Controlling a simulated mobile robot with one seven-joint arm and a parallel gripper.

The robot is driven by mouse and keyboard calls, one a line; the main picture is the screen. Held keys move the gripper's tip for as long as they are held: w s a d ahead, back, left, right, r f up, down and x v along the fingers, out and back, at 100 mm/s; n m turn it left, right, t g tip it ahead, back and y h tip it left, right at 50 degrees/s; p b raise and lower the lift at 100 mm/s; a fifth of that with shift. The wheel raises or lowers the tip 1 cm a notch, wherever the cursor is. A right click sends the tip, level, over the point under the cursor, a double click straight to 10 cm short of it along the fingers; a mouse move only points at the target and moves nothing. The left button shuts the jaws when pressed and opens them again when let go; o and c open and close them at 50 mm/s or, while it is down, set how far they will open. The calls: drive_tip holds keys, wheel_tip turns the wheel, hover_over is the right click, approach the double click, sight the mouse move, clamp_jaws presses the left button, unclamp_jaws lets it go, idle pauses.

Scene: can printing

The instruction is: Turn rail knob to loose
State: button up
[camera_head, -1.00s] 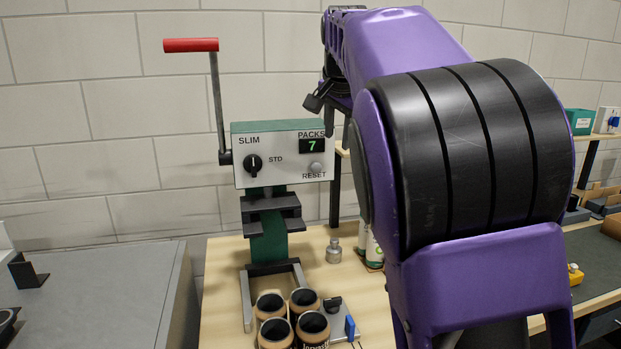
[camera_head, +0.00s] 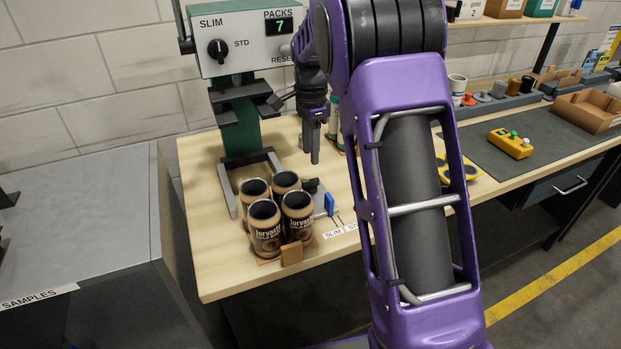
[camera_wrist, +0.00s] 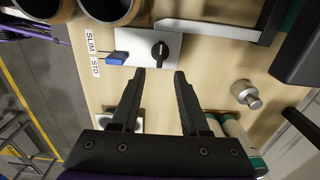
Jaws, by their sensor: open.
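The rail knob is a small black knob (camera_wrist: 160,50) on a pale metal plate (camera_wrist: 147,75) in the wrist view, with a white mark on it. In the head view the knob (camera_head: 311,186) shows beside the cans, partly hard to make out. A blue tab (camera_wrist: 117,58) sits at the plate's left side in the wrist view, near the SLIM and STD labels (camera_wrist: 93,52). My gripper (camera_wrist: 157,75) is open and empty. Its fingertips point at the knob, which appears beyond and between them, apparently untouched. In the head view my gripper (camera_head: 315,160) hangs above the bench.
A green press (camera_head: 240,115) with its own SLIM/STD dial (camera_head: 217,50) stands behind. Several brown cans (camera_head: 265,225) sit just left of the plate. A metal weight (camera_wrist: 245,93) and white-and-green cylinders (camera_wrist: 236,130) are close to my right finger in the wrist view.

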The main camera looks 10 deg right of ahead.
sight(311, 180)
wheel_tip(311, 180, down, 9)
drive_tip(key=shift+r+b, duration=0.1)
drive_tip(key=shift+b, duration=0.2)
clamp_jaws()
idle(0.3)
